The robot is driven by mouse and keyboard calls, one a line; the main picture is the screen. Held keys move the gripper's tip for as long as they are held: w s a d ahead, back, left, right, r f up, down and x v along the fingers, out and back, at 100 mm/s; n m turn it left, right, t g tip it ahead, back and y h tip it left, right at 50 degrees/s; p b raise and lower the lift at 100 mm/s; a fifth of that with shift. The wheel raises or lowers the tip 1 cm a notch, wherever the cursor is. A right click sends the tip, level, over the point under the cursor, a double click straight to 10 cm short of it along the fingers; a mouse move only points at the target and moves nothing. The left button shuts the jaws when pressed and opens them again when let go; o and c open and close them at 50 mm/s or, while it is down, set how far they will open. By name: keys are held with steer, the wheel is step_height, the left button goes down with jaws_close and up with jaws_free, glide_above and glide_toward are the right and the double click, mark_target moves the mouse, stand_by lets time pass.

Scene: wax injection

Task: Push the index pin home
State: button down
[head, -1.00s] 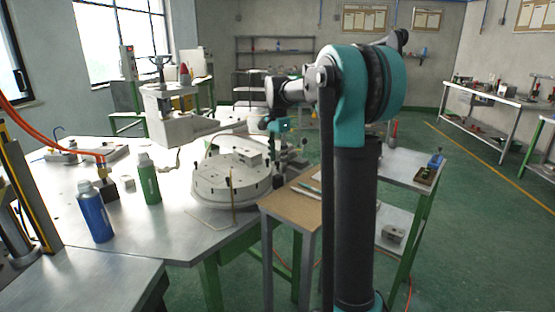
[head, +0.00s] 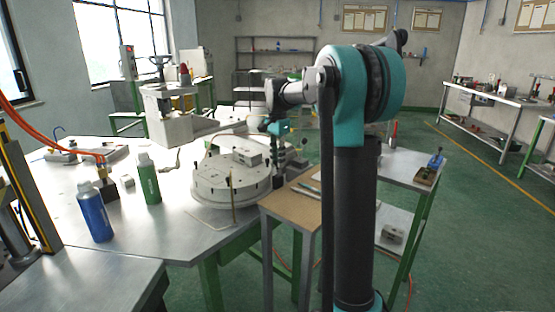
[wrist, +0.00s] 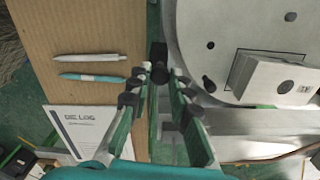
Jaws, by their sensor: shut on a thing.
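My gripper (wrist: 160,72) points at the gap between the brown board and the round grey turntable (wrist: 190,30). Its fingers are closed in on a black knob (wrist: 158,54), which looks like the head of the index pin; its lower part is hidden. In the head view my gripper (head: 278,158) is beside the right rim of the turntable (head: 232,192), low and close to it. How deep the pin sits cannot be told. A second black knob (wrist: 208,84) stands on the turntable, next to a pale block (wrist: 268,82).
The brown board (wrist: 100,25) holds a white pen (wrist: 88,57), a teal pen (wrist: 92,78) and a printed sheet (wrist: 85,130). A blue bottle (head: 95,212) and a green bottle (head: 149,180) stand on the metal table left of the turntable.

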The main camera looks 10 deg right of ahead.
steer(key=shift+f, duration=0.9)
steer(key=c, duration=1.4)
jaws_free()
steer(key=shift+o, duration=0.2)
steer(key=shift+r, duration=0.1)
step_height(320, 180, up, 12)
steer(key=shift+s, duration=0.1)
